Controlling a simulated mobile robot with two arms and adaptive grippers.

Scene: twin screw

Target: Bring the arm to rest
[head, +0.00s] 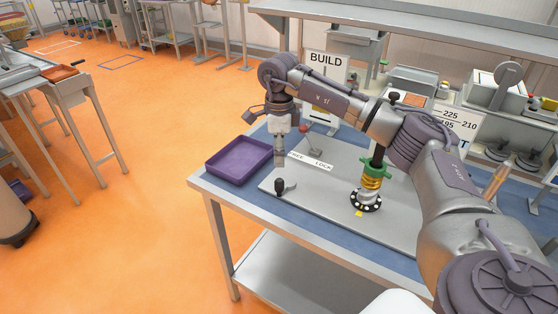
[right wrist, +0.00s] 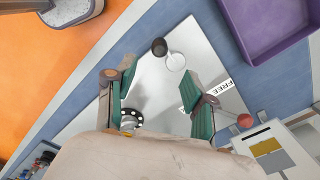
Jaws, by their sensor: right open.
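My right arm reaches in from the right in the head view. Its gripper (head: 281,155) points down over the left part of a grey metal plate on the table. In the right wrist view the green-padded fingers of the gripper (right wrist: 155,100) stand apart with nothing between them. A black knob (head: 283,187) stands on the plate below the gripper, apart from it; it also shows in the right wrist view (right wrist: 158,46). My left gripper is out of view.
A purple tray (head: 214,173) sits on the table's left corner. A FREE/LOCK label (head: 311,161) lies on the plate. A BUILD sign (head: 325,64) and a number sign (head: 458,118) stand at the back.

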